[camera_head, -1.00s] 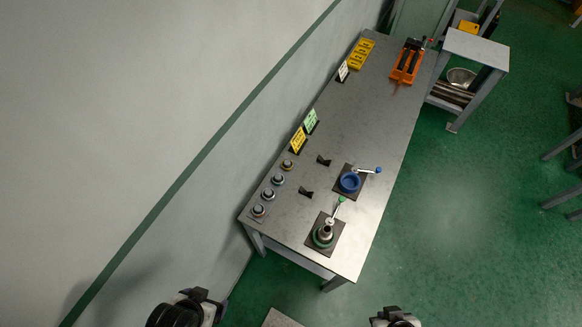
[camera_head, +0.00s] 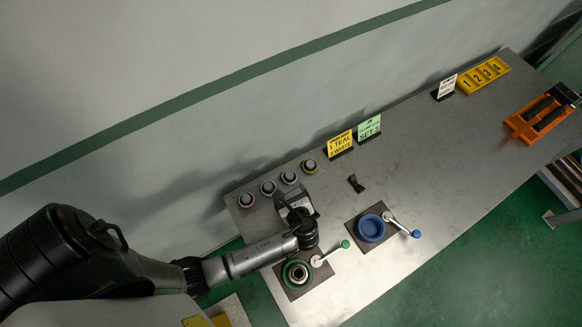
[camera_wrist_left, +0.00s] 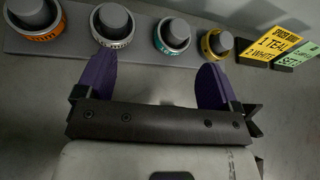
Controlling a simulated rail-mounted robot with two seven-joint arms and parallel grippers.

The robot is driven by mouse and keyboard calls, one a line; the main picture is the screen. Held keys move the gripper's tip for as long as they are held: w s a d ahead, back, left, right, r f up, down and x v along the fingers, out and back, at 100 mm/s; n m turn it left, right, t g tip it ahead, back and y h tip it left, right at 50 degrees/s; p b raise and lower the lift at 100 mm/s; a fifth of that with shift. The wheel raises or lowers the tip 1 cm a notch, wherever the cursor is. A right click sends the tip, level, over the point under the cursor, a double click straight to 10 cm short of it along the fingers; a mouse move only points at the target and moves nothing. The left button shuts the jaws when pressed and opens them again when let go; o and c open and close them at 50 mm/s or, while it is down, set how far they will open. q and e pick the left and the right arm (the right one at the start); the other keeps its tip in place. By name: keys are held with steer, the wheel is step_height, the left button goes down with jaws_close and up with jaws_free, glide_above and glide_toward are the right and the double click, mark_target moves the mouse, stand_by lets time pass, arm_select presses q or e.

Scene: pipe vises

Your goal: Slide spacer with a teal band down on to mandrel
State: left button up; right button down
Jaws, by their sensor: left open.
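The teal-banded spacer (camera_head: 289,177) stands third from the left in a row of spacers at the table's wall edge. In the left wrist view the teal spacer (camera_wrist_left: 172,36) is upright beyond the open fingers, nearer the right finger. My left gripper (camera_head: 297,202) is open and empty, just on the table side of the row, apart from the spacer. Its purple fingers (camera_wrist_left: 158,70) show spread wide in the wrist view. The mandrel (camera_head: 296,273) appears to stand in the green-ringed vise (camera_head: 284,283), below my left forearm. My right gripper is out of view.
Orange-banded (camera_wrist_left: 35,18), white-banded (camera_wrist_left: 112,25) and yellow-banded (camera_wrist_left: 217,45) spacers stand in the same row. A yellow sign (camera_head: 340,143) reads teal 1, white 2. A blue vise (camera_head: 371,229) with a lever stands right of the green one.

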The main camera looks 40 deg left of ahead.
mark_target(291, 180)
arm_select(q)
steer(key=f+m, duration=0.1)
steer(key=w+f+m+t+b, duration=0.1)
steer(key=shift+w+d+m+y, duration=0.3)
steer(key=shift+y, duration=0.1)
steer(key=shift+w+a+f+m, duration=0.15)
steer(key=shift+w+f+m, duration=0.05)
steer(key=shift+w+m, duration=0.1)
steer(key=shift+w+a+f, duration=0.2)
steer(key=shift+w+a, duration=0.25)
steer(key=shift+a, duration=0.1)
steer(key=x, duration=0.4)
steer(key=shift+w+a+b, duration=0.15)
steer(key=shift+a+b, duration=0.05)
steer(key=shift+b, duration=0.15)
steer(key=shift+w+a+f, duration=0.2)
steer(key=shift+w+a, duration=0.05)
steer(key=shift+a, duration=0.1)
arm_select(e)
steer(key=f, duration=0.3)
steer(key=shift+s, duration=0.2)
arm_select(q)
steer(key=c, duration=1)
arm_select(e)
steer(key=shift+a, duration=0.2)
arm_select(q)
steer(key=shift+r, duration=0.1)
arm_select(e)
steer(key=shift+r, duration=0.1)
